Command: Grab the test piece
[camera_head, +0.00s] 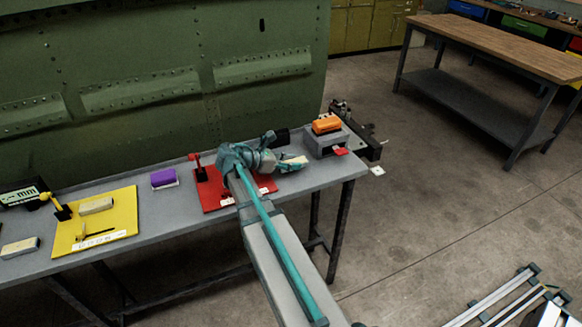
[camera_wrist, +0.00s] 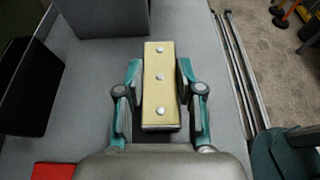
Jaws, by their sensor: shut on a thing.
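In the head view the block (camera_head: 296,161) shows at the tip of my gripper (camera_head: 287,165), over the right part of the grey bench. The height of the block above the bench top is hard to tell.
The grey bench (camera_head: 335,172) carries a red mat (camera_head: 212,200), a grey box (camera_head: 322,143) with an orange item (camera_head: 327,123), a purple block (camera_head: 163,178) and a yellow mat (camera_head: 120,215) with a cream block (camera_head: 96,206). A green riveted panel (camera_head: 150,60) stands behind.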

